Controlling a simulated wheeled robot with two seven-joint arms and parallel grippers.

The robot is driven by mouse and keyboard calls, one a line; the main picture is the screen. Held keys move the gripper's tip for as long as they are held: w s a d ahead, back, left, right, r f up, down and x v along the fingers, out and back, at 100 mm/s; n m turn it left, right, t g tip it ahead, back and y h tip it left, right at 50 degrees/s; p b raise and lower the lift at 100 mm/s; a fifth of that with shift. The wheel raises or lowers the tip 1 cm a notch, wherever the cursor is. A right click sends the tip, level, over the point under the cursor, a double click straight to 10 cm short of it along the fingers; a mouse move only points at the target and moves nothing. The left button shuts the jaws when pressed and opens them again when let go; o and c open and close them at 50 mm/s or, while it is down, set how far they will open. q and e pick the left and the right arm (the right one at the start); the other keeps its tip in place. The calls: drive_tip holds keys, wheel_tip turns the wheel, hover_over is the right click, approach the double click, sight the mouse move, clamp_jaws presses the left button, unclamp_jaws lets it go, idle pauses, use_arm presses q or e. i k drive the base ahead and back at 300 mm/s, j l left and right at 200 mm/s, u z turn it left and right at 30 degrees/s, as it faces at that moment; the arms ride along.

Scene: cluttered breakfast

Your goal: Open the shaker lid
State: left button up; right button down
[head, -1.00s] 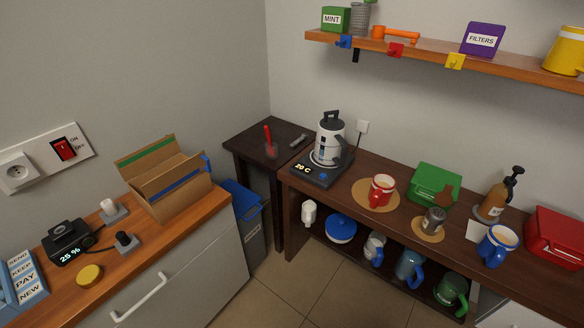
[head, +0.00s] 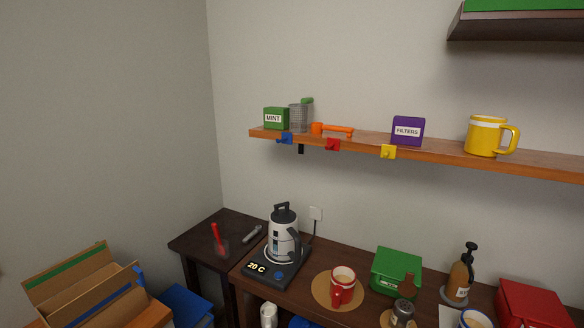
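A small grey metal shaker (head: 403,312) stands at the bottom edge of the head view, on a round cork mat (head: 386,319) on the dark wooden counter. It looks upright, and its lower part is near the picture's edge. It is too small to tell whether its lid is open or shut. Neither of my grippers is in view.
A green box (head: 397,270) stands just behind the shaker. A red mug (head: 342,287) is to its left, a brown pump bottle (head: 460,278) and a red box (head: 532,305) to its right. A kettle (head: 283,236) stands further left. A wall shelf (head: 350,146) hangs above.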

sight(406, 288)
drive_tip(key=i+l+z, duration=0.2)
drive_tip(key=z, duration=0.25)
drive_tip(key=i+z, duration=0.45)
drive_tip(key=i, duration=0.35)
